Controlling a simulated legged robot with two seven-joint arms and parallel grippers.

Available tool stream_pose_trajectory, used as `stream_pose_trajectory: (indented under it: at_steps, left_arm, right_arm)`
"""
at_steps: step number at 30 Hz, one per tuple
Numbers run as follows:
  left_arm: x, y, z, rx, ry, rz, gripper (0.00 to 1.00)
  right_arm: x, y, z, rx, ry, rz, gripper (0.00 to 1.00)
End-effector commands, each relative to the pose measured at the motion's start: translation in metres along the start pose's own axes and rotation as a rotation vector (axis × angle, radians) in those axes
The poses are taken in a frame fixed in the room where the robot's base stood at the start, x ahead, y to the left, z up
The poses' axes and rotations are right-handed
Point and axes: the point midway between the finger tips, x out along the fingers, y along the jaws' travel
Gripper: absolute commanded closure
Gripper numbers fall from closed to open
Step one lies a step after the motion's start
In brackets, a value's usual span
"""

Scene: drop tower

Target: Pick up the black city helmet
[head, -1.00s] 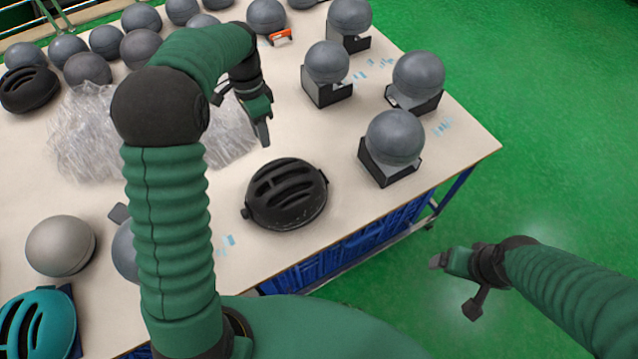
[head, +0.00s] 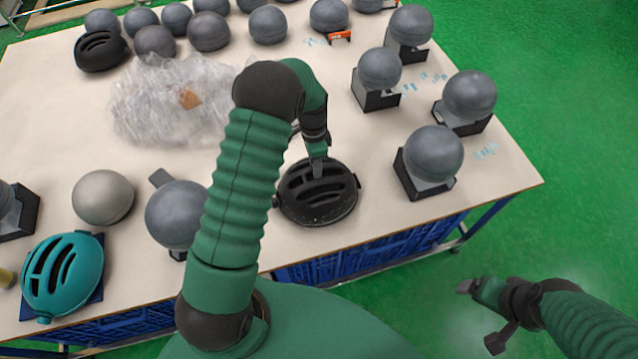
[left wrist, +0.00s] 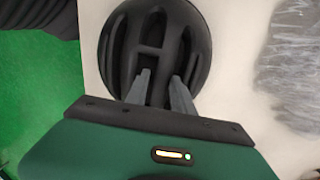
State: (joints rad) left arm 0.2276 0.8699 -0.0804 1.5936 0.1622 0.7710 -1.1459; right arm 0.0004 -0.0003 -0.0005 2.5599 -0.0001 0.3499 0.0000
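The black city helmet (head: 318,192) lies on the table near its front edge, with long vents on top. My left gripper (head: 318,166) is over the far side of its top. In the left wrist view the helmet (left wrist: 155,45) fills the top middle. The two fingers of my left gripper (left wrist: 161,78) stand apart over the vents, with part of the shell between them. I cannot tell whether they touch it. My right gripper (head: 468,287) is off the table at the lower right, over the green floor, with nothing visible in it.
A teal helmet (head: 62,272) lies at the table's front left. Grey balls on black stands, such as this one (head: 432,155), stand right of the black helmet. Clear plastic wrap (head: 165,105) lies behind left. Another black helmet (head: 100,50) and several balls line the back.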

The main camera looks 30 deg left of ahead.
Motion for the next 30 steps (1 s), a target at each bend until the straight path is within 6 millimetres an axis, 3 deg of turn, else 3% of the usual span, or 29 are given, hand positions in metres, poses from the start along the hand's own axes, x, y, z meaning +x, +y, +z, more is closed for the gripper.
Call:
stream_pose_trajectory:
  at_steps: [3,8,15,30]
  left_arm:
    - [0.0111,-0.0027,0.0015,-0.003,0.001,0.002,0.72]
    - [0.0124,-0.0042,0.0022,-0.003,0.003,0.003,0.72]
    - [0.0106,-0.0009,0.0002,-0.003,0.0,0.0,1.0]
    - [0.0106,-0.0024,0.0011,-0.003,0.002,0.001,1.0]
  right_arm:
    - [-0.0016,-0.0001,-0.0002,0.0,-0.001,0.0,0.12]
    - [-0.0009,-0.0003,0.0,-0.001,-0.001,0.0,0.12]
    - [-0.0009,-0.0004,-0.0001,-0.001,-0.001,0.0,0.12]
    - [-0.001,-0.0002,-0.0001,-0.001,-0.001,0.0,0.12]
